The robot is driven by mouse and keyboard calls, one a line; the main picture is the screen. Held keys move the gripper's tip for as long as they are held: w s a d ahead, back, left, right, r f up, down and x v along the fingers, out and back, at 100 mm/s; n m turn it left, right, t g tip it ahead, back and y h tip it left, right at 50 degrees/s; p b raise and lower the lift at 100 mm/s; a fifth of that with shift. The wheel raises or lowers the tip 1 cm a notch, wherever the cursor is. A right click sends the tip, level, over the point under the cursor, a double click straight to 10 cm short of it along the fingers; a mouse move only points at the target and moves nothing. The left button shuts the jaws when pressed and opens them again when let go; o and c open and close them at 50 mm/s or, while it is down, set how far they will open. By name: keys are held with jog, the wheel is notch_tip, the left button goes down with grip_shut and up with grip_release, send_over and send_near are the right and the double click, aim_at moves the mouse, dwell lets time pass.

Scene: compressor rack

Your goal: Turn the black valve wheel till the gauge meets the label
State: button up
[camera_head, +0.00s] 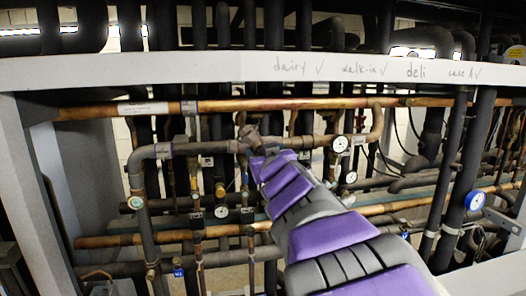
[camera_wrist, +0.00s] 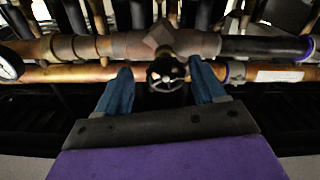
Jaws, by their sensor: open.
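The black valve wheel (camera_wrist: 166,74) is in the middle of the wrist view, in front of a copper and brown pipe. My gripper (camera_wrist: 162,78) is open. Its two blue fingers stand on either side of the wheel, with gaps showing between them and its rim. In the head view my purple and grey arm reaches up to the pipes, and I cannot make out the wheel there. A white gauge (camera_head: 340,144) with a small white label (camera_head: 359,140) beside it is right of the arm's end. Part of a gauge (camera_wrist: 8,66) shows at the wrist view's left edge. Needle readings are too small to tell.
More gauges are on the rack, including one at left (camera_head: 136,203), one lower middle (camera_head: 222,212) and a blue-rimmed one (camera_head: 474,200) at right. A white beam (camera_head: 230,68) with handwriting crosses above. Pipes crowd around my arm.

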jog(key=shift+w+a, duration=0.2)
jog(key=shift+w, duration=0.3)
jog(key=shift+w+a, duration=0.1)
jog(key=shift+a, duration=0.55)
jog(key=shift+d, duration=0.45)
jog(key=c, duration=0.6)
jog(key=shift+a, duration=0.1)
jog(key=c, duration=0.5)
